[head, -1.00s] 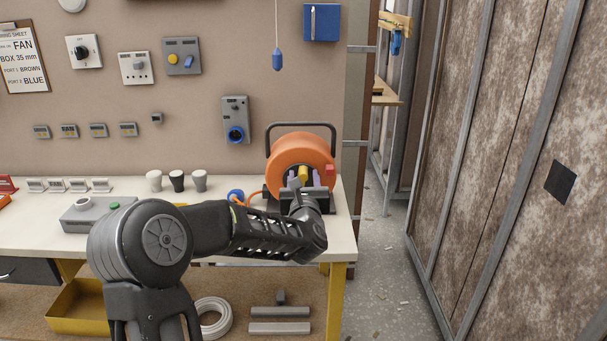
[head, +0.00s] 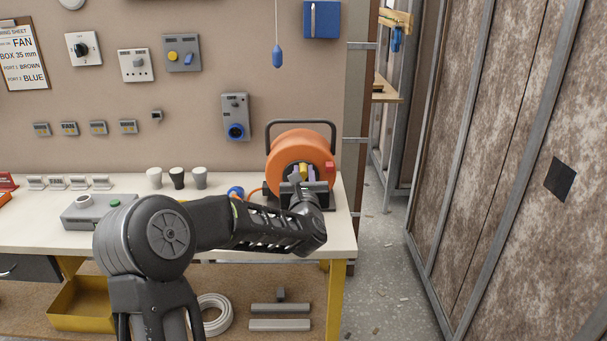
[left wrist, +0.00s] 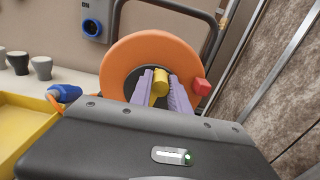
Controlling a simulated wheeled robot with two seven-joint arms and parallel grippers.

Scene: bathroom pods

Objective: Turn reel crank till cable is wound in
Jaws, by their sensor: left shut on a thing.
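The orange cable reel (head: 301,147) stands at the right end of the bench, under a dark carrying handle. It also fills the middle of the left wrist view (left wrist: 122,62). My left gripper (left wrist: 160,88) has its purple fingers shut on the yellow crank knob (left wrist: 160,76), in front of the reel's dark hub. In the head view the gripper (head: 304,173) is small and partly hidden by my wrist. A red block (left wrist: 202,87) sits on the reel's right side. A blue plug (left wrist: 64,93) on orange cable (left wrist: 55,105) lies left of the reel. My right gripper is not in view.
Three cups (head: 177,178) and a grey box with a green button (head: 90,212) stand on the bench (head: 130,185). A yellow tray (left wrist: 22,122) shows left in the left wrist view. Open floor (head: 385,270) lies to the right.

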